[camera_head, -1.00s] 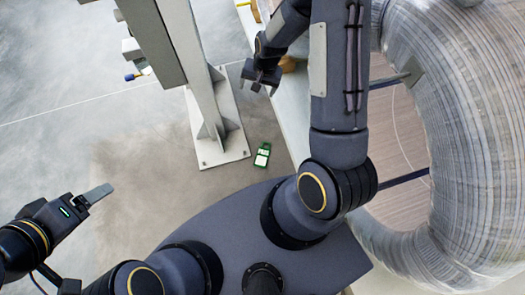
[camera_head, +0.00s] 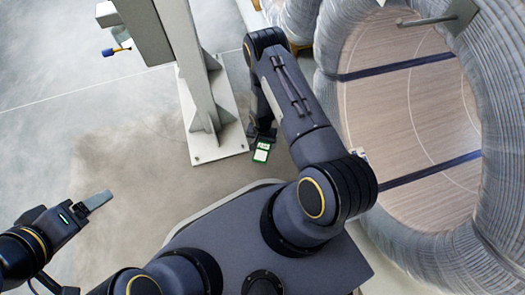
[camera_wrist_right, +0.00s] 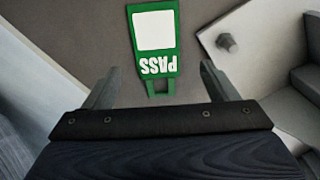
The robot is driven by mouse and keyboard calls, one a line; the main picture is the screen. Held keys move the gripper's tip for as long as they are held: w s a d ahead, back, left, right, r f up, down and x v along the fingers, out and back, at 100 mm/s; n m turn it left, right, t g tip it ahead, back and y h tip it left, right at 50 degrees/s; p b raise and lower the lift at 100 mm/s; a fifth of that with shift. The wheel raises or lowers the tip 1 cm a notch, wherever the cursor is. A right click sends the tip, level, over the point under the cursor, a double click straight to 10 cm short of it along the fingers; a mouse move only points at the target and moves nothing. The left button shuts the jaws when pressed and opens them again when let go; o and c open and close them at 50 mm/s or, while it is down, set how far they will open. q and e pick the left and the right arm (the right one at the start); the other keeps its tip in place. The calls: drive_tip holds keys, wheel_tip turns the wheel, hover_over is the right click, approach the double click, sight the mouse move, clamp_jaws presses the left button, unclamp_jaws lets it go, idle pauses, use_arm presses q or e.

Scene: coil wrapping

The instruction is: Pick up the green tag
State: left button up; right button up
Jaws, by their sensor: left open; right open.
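The green tag (camera_head: 261,152) lies on the floor beside the grey post's base plate. In the right wrist view the tag (camera_wrist_right: 155,45) shows a white panel and the upside-down word PASS, with its slotted end towards me. My right gripper (camera_head: 262,137) reaches down just above the tag, partly hiding its far end. In the wrist view its two fingers (camera_wrist_right: 160,88) are apart, with the slotted end showing between them and nothing held. My left gripper (camera_head: 98,200) is open and empty at the far left, away from the tag.
A grey post on a white base plate (camera_head: 216,148) stands left of the tag; a bolt (camera_wrist_right: 226,42) shows close to the right finger. A large wrapped coil (camera_head: 333,70) fills the right side. Open floor (camera_head: 130,140) lies to the left.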

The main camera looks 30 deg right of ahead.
sight(263, 148)
drive_tip(key=f+b, duration=0.2)
drive_tip(key=f, duration=0.2)
drive_tip(key=shift+d+f, duration=0.2)
drive_tip(key=shift+r, duration=0.1)
drive_tip(key=shift+c, duration=0.3)
drive_tip(key=c, duration=1.1)
